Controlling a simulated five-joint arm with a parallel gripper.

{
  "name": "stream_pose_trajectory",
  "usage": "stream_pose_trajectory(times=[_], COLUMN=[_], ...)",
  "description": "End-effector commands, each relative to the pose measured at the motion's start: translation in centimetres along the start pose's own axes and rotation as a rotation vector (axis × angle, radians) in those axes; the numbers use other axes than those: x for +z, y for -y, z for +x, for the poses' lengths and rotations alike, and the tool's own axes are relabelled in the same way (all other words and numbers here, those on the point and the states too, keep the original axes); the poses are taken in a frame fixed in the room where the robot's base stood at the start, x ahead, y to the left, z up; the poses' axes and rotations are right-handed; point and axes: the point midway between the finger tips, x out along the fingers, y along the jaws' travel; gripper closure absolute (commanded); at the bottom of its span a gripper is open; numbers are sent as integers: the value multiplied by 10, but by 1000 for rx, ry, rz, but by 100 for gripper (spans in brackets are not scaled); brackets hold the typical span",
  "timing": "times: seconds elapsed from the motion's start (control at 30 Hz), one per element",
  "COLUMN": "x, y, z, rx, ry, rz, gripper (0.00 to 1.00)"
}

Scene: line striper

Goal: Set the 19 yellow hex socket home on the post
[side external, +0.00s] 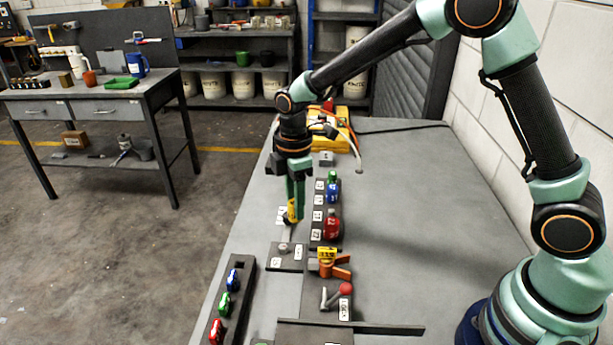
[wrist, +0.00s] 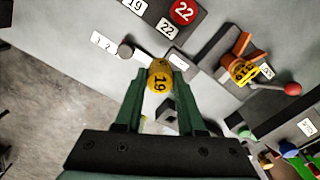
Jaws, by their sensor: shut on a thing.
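The yellow socket (wrist: 159,78), marked 19, is held between the fingertips of my gripper (wrist: 153,95), which is shut on it. In the side external view the socket (side external: 292,211) hangs at the lower end of my gripper (side external: 295,198), left of the dark rail (side external: 324,206). In the wrist view a short grey round peg (wrist: 125,51) stands beside a white "?" label (wrist: 103,43), apart from the socket. A label reading 19 (wrist: 133,5) shows at the top edge. I cannot tell which post is meant for this socket.
Green (side external: 333,176), blue (side external: 333,193) and red (side external: 331,226) sockets stand on the rail. Nearer are an orange fixture (side external: 335,268) with a yellow numbered part and a red-knobbed lever (side external: 345,289). A dark rack (side external: 240,283) holds coloured pieces. The right tabletop is clear.

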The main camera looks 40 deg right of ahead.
Motion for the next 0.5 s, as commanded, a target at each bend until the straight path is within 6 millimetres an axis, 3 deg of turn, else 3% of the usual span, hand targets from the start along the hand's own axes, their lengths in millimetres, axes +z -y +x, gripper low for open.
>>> stream_pose_trajectory(times=[0.1,0.23,0.4,0.5], x=[40,76,103,107], y=[-15,-24,-29,-29], z=[-12,-23,-30,-29], rx=[2,1,0,-1], ry=[-1,0,0,0], rz=[14,17,15,13], gripper=[100,100,100,100])
